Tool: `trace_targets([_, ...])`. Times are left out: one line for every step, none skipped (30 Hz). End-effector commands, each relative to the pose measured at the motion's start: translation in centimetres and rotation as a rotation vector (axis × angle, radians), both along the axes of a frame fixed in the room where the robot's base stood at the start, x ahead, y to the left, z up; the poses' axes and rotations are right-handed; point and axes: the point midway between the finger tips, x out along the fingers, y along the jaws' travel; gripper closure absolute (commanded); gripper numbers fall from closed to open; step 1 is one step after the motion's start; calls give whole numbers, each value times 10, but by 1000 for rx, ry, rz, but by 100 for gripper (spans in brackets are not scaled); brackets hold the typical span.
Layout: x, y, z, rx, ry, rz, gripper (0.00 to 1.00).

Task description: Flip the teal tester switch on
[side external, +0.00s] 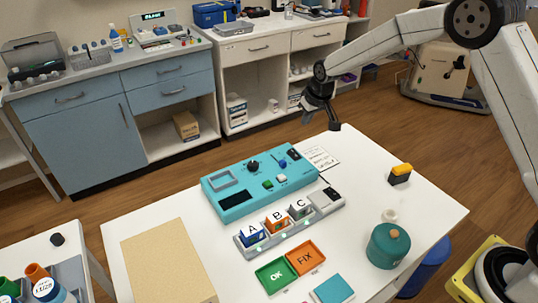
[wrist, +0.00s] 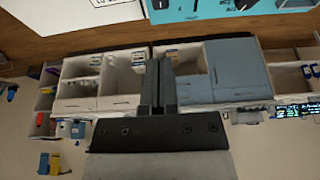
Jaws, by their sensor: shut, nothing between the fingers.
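The teal tester (side external: 225,212) lies on the white table. Its top carries a black knob (side external: 253,167), a small blue lever-like control (side external: 283,163), a green button (side external: 267,185), a white button (side external: 281,179) and dark panels. I cannot tell which control is the switch or its position. My gripper (side external: 335,126) is above and beyond the tester's far right corner, clear of it. The fingers are together and empty, as the wrist view also shows (wrist: 158,85). Part of the tester (wrist: 180,12) shows at the top edge of the wrist view.
In front of the tester sit blocks A (side external: 252,234), B (side external: 277,222) and C (side external: 300,210), a green OK tray (side external: 276,276) and an orange FIX tray (side external: 305,257). A teal canister (side external: 388,246) and a yellow-black block (side external: 400,174) stand right. A paper (side external: 320,158) lies behind.

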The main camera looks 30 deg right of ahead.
Motion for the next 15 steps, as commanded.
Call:
trace_targets([3, 0, 0, 0, 0, 1, 100])
trace_targets([5, 1, 0, 0, -1, 1, 100])
trace_targets([7, 1, 1, 0, -1, 0, 100])
trace_targets([8, 1, 1, 0, -1, 0, 100])
trace_targets([9, 1, 1, 0, -1, 0, 100])
trace_targets([10, 1, 2, 0, 0, 0, 100])
trace_targets([10, 1, 2, 0, -1, 0, 100])
trace_targets([10, 1, 2, 0, -1, 0, 100])
trace_targets([10, 1, 2, 0, -1, 0, 100])
trace_targets([10, 1, 2, 0, -1, 0, 100])
trace_targets([10, 1, 2, 0, -1, 0, 100])
trace_targets([10, 1, 2, 0, -1, 0, 100])
trace_targets([10, 1, 2, 0, -1, 0, 100])
trace_targets([10, 1, 2, 0, -1, 0, 100])
trace_targets([10, 1, 2, 0, -1, 0, 100])
